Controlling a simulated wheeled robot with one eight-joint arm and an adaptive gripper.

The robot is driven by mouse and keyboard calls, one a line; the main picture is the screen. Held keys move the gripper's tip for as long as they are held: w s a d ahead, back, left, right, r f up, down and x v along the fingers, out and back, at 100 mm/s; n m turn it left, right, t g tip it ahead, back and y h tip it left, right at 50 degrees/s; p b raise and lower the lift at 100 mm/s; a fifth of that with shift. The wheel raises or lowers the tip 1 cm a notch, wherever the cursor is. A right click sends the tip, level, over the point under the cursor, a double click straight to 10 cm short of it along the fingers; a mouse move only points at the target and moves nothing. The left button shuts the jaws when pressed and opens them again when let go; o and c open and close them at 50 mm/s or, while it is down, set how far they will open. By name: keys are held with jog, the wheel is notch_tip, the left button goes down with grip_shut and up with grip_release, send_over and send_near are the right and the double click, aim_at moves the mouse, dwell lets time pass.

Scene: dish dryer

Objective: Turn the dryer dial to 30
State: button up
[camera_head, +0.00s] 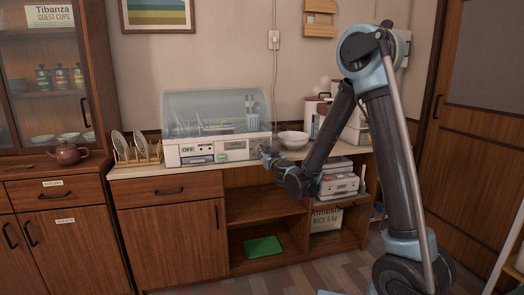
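The dish dryer (185,158) stands on the wooden counter, with a white base and a clear domed lid that is down. Dishes and a utensil holder show through the lid. Its front panel has an "OFF" label, small controls and a green patch. My gripper (265,154) is at the right end of this panel, very close to it. The dial cannot be made out; the gripper may be covering it. At this size I cannot tell whether the gripper touches the panel, whether its fingers are open or shut, or what the dial reads.
A white bowl (293,139) sits on the counter right of the dryer, close to my arm. Open shelves below hold a green tray (262,247) and a rice bag (326,219).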

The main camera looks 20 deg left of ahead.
jog(key=x, duration=0.7)
grip_shut()
